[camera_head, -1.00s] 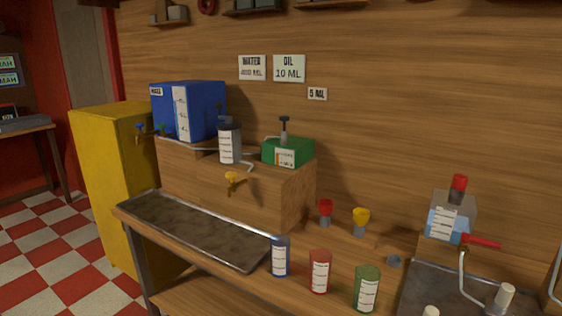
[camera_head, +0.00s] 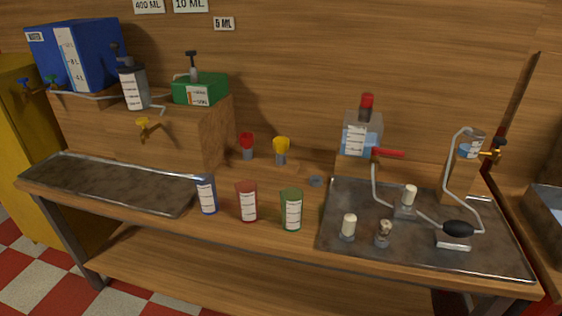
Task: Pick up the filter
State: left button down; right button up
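No item is labelled as the filter, and I cannot tell for sure which one it is. A small grey round piece (camera_head: 316,181) lies on the workbench (camera_head: 270,245), left of the right-hand metal tray. A red-topped funnel-like piece (camera_head: 247,145) and a yellow-topped one (camera_head: 281,150) stand upright behind the cups, near the wall. Neither of my grippers is in view.
Blue (camera_head: 206,194), red (camera_head: 247,201) and green (camera_head: 291,209) marked cups stand along the front edge. The left tray (camera_head: 110,184) is empty. The right tray (camera_head: 480,253) holds white-capped pieces and bent tubing. A clear container (camera_head: 361,134) with a red handle stands behind it.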

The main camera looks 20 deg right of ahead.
aim_at(384, 231)
jog(key=z, duration=1.3)
jog(key=i+l+z, duration=0.2)
jog(key=z, duration=0.2)
jog(key=i+l+z, duration=0.1)
jog(key=i+z, duration=0.15)
jog(key=z, duration=0.2)
jog(key=i+z, duration=0.25)
jog(key=z, duration=0.15)
